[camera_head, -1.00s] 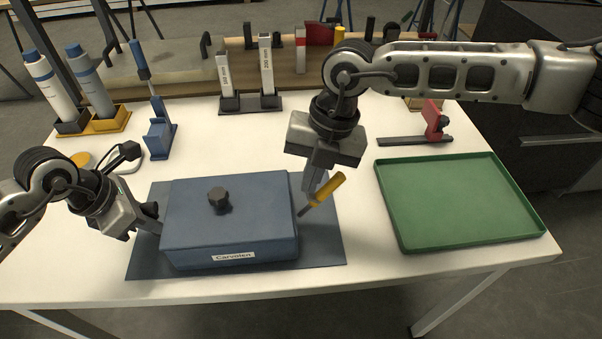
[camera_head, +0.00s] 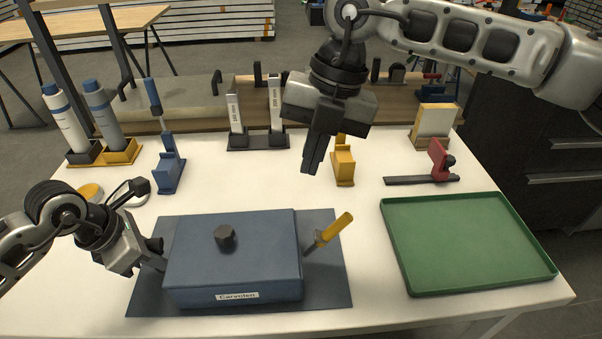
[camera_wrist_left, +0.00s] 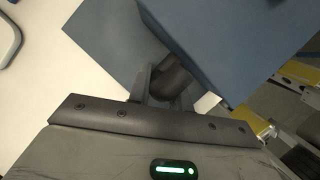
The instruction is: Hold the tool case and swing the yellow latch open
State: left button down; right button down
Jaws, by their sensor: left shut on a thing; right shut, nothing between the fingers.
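The blue tool case (camera_head: 270,255) lies on a dark mat, its lid shut, with a dark knob (camera_head: 225,237) on top and a "Carvolen" label (camera_head: 237,296) on its front. The yellow latch (camera_head: 335,227) sticks out from the case's right side, slanting up to the right. My left gripper (camera_head: 160,255) is shut at the case's left side; the left wrist view shows a dark rounded part (camera_wrist_left: 170,80) at its fingers, against the case. What exactly it grips is partly hidden. My right gripper (camera_head: 312,168) is shut and empty, above and behind the latch, apart from it.
A green tray (camera_head: 470,243) lies to the right of the mat (camera_head: 330,290). A red-and-black clamp (camera_head: 438,160), a yellow stand (camera_head: 343,168), a blue stand (camera_head: 168,172), bottles (camera_head: 104,108) and labelled upright pieces (camera_head: 275,105) stand behind.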

dwell(0.4)
pick_arm(q)
jog(key=c, duration=1.2)
grip_release()
jog(key=shift+r, duration=0.1)
